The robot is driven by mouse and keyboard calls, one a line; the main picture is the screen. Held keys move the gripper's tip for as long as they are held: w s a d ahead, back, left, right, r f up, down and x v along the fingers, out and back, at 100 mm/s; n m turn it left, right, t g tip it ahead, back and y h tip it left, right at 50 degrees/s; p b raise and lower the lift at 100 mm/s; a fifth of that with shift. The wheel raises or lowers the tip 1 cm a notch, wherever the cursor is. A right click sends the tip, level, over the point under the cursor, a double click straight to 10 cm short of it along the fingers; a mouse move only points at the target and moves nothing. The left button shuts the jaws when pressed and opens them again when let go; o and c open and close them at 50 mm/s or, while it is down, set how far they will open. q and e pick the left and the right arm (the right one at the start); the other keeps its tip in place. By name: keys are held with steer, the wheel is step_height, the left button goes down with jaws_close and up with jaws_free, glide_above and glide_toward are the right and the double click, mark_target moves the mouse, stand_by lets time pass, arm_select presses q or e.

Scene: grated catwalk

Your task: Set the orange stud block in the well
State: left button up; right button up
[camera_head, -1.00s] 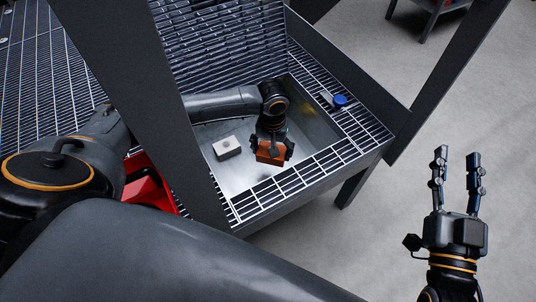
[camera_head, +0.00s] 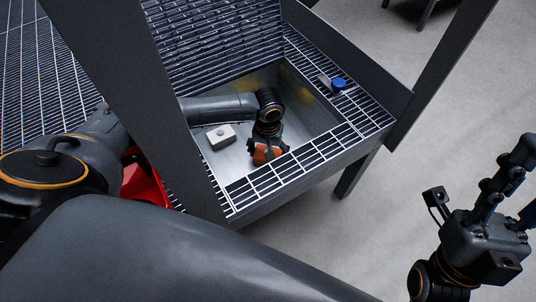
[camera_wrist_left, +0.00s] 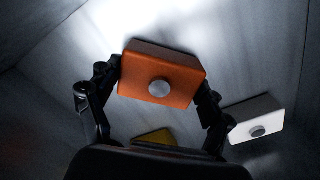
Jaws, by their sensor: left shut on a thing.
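The orange stud block (camera_head: 262,157) is held in my left gripper (camera_head: 267,150), low inside the metal well (camera_head: 300,112). In the left wrist view the orange block (camera_wrist_left: 150,90) shows a round grey stud, with my left gripper's fingers (camera_wrist_left: 152,100) against its two sides. I cannot tell whether the block touches the well floor. A white stud block (camera_head: 222,137) sits on the well floor to the left, and it also shows in the left wrist view (camera_wrist_left: 258,122). My right gripper (camera_head: 515,190) is open and empty at the far right, over the floor.
Grating (camera_head: 300,168) borders the well in front and on the right. A blue-capped item (camera_head: 338,84) lies on the right grating. A dark post (camera_head: 135,80) crosses the left side. A yellow patch or object (camera_wrist_left: 153,137) shows partly behind my gripper. A red object (camera_head: 145,182) is at lower left.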

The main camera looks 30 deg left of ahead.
arm_select(q)
steer(key=shift+f, duration=0.15)
steer(key=o, duration=1.2)
